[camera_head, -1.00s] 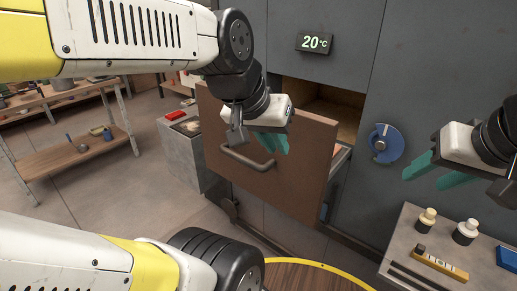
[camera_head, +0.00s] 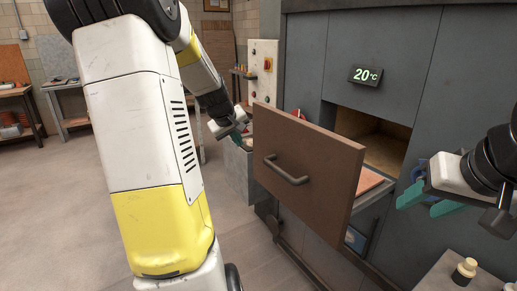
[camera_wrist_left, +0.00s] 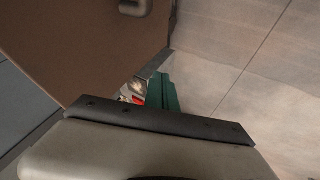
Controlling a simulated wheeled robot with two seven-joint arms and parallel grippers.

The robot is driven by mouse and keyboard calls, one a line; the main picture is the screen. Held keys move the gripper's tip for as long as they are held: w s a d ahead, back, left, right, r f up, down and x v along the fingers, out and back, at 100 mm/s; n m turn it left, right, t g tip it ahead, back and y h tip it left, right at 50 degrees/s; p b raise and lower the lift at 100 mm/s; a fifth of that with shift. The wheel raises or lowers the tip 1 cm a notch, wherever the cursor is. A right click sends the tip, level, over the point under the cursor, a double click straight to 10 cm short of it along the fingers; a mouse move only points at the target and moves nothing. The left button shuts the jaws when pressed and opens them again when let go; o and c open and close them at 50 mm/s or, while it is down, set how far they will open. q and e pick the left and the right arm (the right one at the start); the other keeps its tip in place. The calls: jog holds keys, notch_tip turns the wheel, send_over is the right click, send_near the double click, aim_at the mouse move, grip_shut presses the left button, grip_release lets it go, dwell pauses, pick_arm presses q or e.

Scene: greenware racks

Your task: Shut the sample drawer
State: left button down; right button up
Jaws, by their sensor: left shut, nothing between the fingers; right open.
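The sample drawer has a brown front (camera_head: 308,165) with a grey bar handle (camera_head: 287,172). It stands pulled out of the dark grey cabinet, with an open gap behind its front. My left gripper (camera_head: 238,138) is shut and empty, beyond the drawer front's left edge and apart from the handle. In the left wrist view, its teal fingers (camera_wrist_left: 162,92) are together beside the brown front (camera_wrist_left: 85,45), with part of the handle (camera_wrist_left: 135,6) at the top. I cannot tell whether they touch the panel. My right gripper (camera_head: 428,200) is open and empty, right of the drawer.
The cabinet (camera_head: 400,45) carries a 20 °C display (camera_head: 365,75) above an open recess. A small table (camera_head: 440,270) with a capped bottle (camera_head: 464,270) stands at lower right. A grey block (camera_head: 238,170) is behind the drawer's left side.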

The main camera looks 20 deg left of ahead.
pick_arm(q)
jog(key=w+f, duration=0.2)
jog(key=w, duration=0.1)
jog(key=w+d+f, duration=0.1)
jog(key=w+f, duration=0.2)
jog(key=w+d+f, duration=0.1)
jog(key=w+f, duration=0.1)
jog(key=w, duration=0.1)
jog(key=shift+d+f, duration=0.25)
jog(key=shift+f, duration=0.05)
